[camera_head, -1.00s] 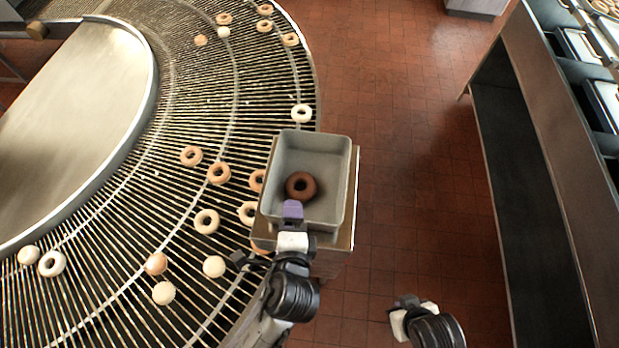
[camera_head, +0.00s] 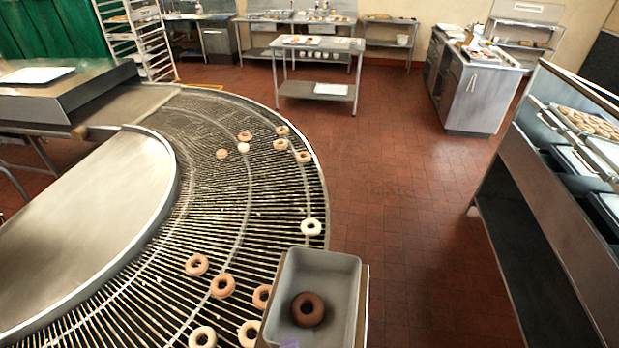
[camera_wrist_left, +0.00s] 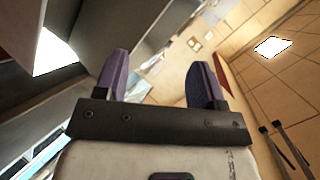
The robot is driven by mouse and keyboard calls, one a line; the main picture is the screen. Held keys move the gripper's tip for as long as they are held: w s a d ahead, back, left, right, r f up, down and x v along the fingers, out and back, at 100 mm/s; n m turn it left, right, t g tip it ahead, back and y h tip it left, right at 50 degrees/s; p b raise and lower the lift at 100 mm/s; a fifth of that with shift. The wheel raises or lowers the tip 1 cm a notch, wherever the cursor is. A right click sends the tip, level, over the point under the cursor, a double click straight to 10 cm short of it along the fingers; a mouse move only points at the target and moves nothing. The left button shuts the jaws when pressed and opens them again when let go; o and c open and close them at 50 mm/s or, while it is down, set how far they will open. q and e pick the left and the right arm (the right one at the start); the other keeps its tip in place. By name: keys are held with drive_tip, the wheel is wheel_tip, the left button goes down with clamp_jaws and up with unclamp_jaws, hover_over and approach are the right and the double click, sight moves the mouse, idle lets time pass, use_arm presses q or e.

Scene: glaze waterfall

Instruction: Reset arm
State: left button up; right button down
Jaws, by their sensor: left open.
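My left gripper (camera_wrist_left: 159,80) shows in the left wrist view with its two purple fingers apart and nothing between them. A dark chocolate ring donut (camera_head: 308,309) lies inside the grey bin (camera_head: 345,282). My right gripper is not in view.
A curved wire conveyor (camera_head: 270,200) with several donuts runs left of the bin. A dark counter with trays (camera_head: 530,150) stands at the right. Red tiled floor (camera_head: 400,200) between them is clear. A metal table (camera_head: 318,88) stands farther back.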

use_arm(q)
drive_tip(key=s+a+n+g+p, duration=0.8)
drive_tip(key=s+a+n+p, duration=0.3)
drive_tip(key=s+a, duration=0.6)
drive_tip(key=shift+a+f+g, duration=0.25)
drive_tip(key=shift+a+g, duration=0.15)
drive_tip(key=shift+a, duration=0.8)
drive_tip(key=shift+s, duration=0.1)
